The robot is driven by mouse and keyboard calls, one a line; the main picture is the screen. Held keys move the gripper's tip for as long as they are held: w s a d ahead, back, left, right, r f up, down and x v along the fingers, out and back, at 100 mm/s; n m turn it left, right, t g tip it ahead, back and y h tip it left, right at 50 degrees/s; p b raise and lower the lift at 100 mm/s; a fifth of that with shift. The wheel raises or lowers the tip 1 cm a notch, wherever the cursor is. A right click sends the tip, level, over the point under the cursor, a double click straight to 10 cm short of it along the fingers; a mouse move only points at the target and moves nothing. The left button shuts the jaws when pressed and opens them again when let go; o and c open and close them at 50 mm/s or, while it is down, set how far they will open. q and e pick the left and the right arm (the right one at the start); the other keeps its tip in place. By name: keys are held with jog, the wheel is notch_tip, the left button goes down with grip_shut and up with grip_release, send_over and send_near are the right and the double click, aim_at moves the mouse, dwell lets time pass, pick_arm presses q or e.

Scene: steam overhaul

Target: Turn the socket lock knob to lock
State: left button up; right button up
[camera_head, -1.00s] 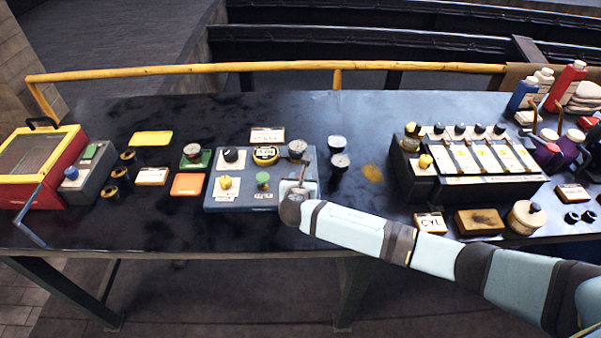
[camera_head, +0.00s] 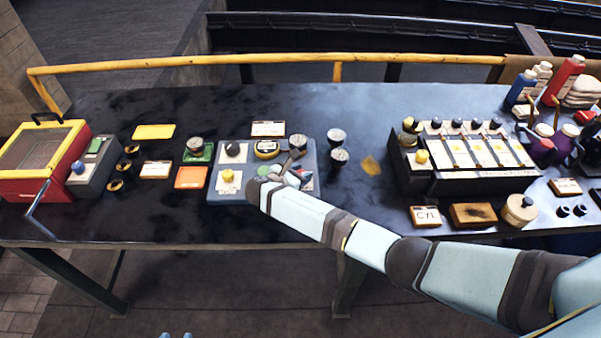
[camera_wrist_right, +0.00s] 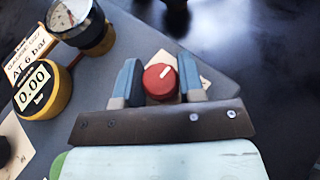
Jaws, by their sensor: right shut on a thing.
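A round red knob (camera_wrist_right: 160,82) with a white pointer line sits at a corner of the grey-blue panel in the right wrist view. Its pointer slants toward the upper right. My right gripper (camera_wrist_right: 158,86) has a finger on each side of the knob and is shut on it. In the head view my right gripper (camera_head: 295,175) is low over the right part of the panel (camera_head: 240,197) and largely hides the knob. A gauge (camera_wrist_right: 75,18) stands on the panel beside it. Two pale tips of my left gripper (camera_head: 175,335) barely show at the bottom edge, too little to judge.
A round yellow-and-black display (camera_wrist_right: 42,90) reads 0.00 beside a card (camera_wrist_right: 30,50). A yellow knob (camera_head: 227,176) and a black knob (camera_head: 233,149) are on the panel's left.

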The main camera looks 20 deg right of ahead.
dwell(0.5)
jog(key=o, duration=0.9)
jog(key=b+v, duration=0.1)
jog(key=v, duration=1.2)
jog(key=shift+s+a+r, duration=0.1)
jog(key=shift+s+a, duration=0.05)
jog(key=shift+a, duration=0.2)
